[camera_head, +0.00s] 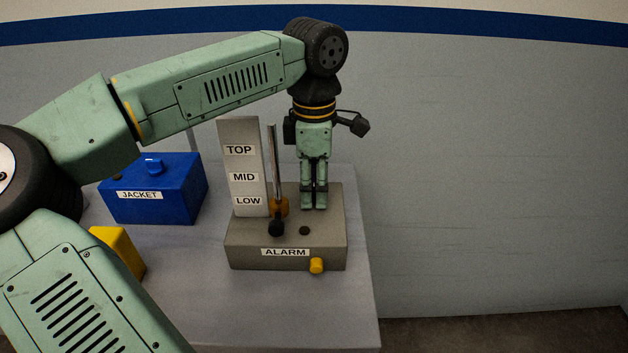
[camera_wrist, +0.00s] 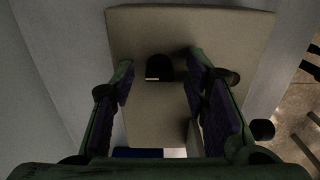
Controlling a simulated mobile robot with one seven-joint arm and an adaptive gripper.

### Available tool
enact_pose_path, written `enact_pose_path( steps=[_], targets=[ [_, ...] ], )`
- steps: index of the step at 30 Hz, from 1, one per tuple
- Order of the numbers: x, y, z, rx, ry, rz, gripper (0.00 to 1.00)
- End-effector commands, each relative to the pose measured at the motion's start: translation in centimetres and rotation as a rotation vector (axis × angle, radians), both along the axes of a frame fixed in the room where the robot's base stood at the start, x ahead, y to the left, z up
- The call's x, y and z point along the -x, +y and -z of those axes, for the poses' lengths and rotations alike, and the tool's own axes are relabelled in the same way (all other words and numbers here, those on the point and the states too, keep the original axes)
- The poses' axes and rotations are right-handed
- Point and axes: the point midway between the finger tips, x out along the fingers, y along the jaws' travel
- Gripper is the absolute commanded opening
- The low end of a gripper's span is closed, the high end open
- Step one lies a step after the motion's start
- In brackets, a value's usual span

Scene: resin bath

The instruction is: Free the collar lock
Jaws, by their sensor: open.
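The grey-brown ALARM box (camera_head: 240,252) stands on the table. A thin metal rod (camera_head: 272,150) rises from it. A black knob (camera_head: 277,228) is in front of the collar. My gripper (camera_head: 314,206) points down over the box's right side, right of the rod, fingertips near the top. In the wrist view, my gripper (camera_wrist: 160,90) is open, with dark purple pads and nothing visibly held. A black rounded part (camera_wrist: 158,67) shows between the fingers; I cannot tell which part it is.
A grey upright plate (camera_head: 238,132) labelled TOP, MID and LOW stands left of the rod. A yellow knob (camera_head: 316,266) is on the box's front. A blue JACKET box (camera_head: 180,200) and a yellow block (camera_head: 125,248) are left. The table's right edge is close by.

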Motion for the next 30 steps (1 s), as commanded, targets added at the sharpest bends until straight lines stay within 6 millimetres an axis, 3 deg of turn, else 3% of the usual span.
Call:
enact_pose_path(
  steps=[6,24,30],
  targets=[
    [-0.01,0.01,0.04,0.000,0.000,0.000,0.42],
    [-0.02,0.00,0.00,0.000,0.000,0.000,0.02],
    [-0.02,0.00,0.00,0.000,0.000,-0.001,0.00]
  ],
)
